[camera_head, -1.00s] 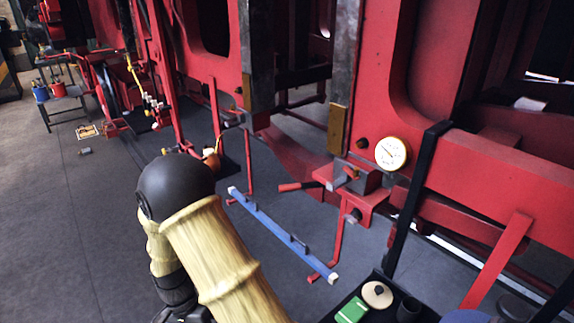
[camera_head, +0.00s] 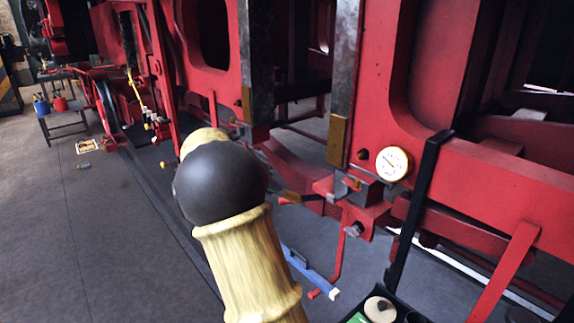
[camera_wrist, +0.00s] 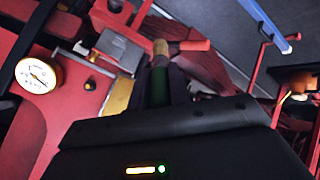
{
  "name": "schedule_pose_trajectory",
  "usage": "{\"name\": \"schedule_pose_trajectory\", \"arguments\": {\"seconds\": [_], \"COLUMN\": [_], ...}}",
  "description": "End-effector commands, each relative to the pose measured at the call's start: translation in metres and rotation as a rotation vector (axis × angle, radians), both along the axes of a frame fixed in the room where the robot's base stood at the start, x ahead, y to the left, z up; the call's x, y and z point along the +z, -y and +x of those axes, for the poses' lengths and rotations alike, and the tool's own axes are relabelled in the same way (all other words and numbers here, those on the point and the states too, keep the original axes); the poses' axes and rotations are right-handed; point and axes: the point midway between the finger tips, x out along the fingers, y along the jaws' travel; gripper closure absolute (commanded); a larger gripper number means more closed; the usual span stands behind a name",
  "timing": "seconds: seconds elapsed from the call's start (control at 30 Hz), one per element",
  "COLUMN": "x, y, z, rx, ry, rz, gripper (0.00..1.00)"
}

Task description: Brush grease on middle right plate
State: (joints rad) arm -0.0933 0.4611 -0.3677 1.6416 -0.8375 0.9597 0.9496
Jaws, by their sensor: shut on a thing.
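My gripper (camera_wrist: 163,88) is shut on a brush in the wrist view, with the brush's green handle (camera_wrist: 157,86) between the dark fingers and its tan tip (camera_wrist: 160,48) pointing away. In the head view my arm mostly hides the gripper. A brass-coloured plate (camera_head: 337,139) sits low on the right grey metal upright; a plate of the same colour (camera_wrist: 118,97) shows in the wrist view, left of the brush and apart from it. Another brass plate (camera_head: 247,104) is on the left upright. I cannot tell whether any plate carries grease.
A white gauge (camera_head: 392,163) and a red bracket with a metal block (camera_head: 365,190) stand right of my arm. A black post (camera_head: 415,210) rises from a tray at the lower right. A blue bar (camera_head: 312,272) lies below.

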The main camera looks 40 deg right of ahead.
Motion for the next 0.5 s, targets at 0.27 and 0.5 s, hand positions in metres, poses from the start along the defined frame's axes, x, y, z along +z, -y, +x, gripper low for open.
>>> {"name": "schedule_pose_trajectory", "arguments": {"seconds": [0.27, 0.5], "x": [0.065, 0.068], "y": [0.047, 0.048], "z": [-0.01, -0.011], "rx": [-0.035, -0.036], "ry": [0.056, 0.057], "rz": [-0.103, -0.107], "gripper": [1.0, 1.0]}}
